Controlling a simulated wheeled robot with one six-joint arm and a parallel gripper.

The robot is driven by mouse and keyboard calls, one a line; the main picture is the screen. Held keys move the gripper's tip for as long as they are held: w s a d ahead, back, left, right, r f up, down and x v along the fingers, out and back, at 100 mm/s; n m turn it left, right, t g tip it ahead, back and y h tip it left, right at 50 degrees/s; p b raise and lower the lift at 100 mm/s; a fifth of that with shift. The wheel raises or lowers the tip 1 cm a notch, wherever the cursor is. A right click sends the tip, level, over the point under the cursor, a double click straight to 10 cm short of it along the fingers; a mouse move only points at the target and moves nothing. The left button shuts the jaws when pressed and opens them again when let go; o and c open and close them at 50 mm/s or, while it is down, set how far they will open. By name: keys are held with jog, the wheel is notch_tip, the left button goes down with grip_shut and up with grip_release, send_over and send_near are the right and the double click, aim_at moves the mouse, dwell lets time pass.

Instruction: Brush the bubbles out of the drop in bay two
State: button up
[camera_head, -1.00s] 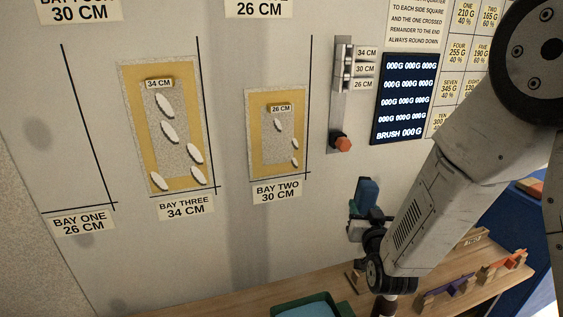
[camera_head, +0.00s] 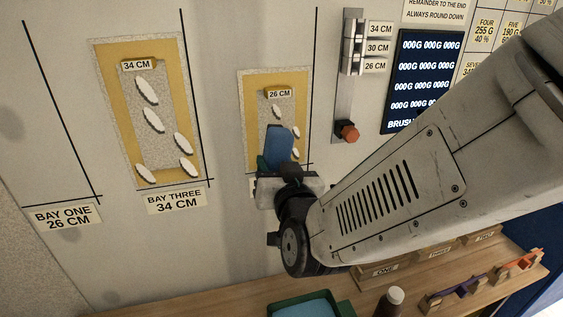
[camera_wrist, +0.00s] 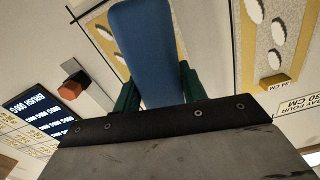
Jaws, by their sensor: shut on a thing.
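The drop in bay two (camera_head: 245,105) is a yellow-bordered, speckled panel with a 26 CM tag, on the wall at picture centre. White oval bubbles show on it: one upper (camera_head: 277,110) and two along the right (camera_head: 297,132). My gripper (camera_head: 277,163) is shut on a flat blue tool (camera_head: 280,144), seemingly the brush, in front of the drop's lower part. The blue tool also shows in the wrist view (camera_wrist: 148,45) between green fingers, over part of the drop (camera_wrist: 103,40). Contact with the wall cannot be told. The bay two label is mostly hidden.
The bay three drop (camera_head: 116,95), with several bubbles, hangs to the left. A gauge with an orange-red knob (camera_head: 348,132) and a dark display (camera_head: 422,80) are to the right. Below is a wooden bench with a green-rimmed blue tray (camera_head: 305,306) and a bottle (camera_head: 390,302).

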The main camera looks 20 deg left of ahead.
jog(key=x, duration=0.6)
jog(key=shift+w, duration=0.15)
jog(key=shift+x, duration=1.25)
dwell(2.1)
jog(key=shift+w+d+r, duration=0.1)
jog(key=shift+w+d, duration=0.85)
jog(key=shift+d, duration=0.6)
jog(key=shift+w+d+f, duration=0.1)
jog(key=shift+w+d, duration=0.85)
jog(key=shift+d, duration=0.6)
jog(key=shift+w+d+r, duration=0.1)
jog(key=shift+w+d, duration=0.85)
jog(key=shift+d, duration=0.6)
jog(key=v, duration=0.7)
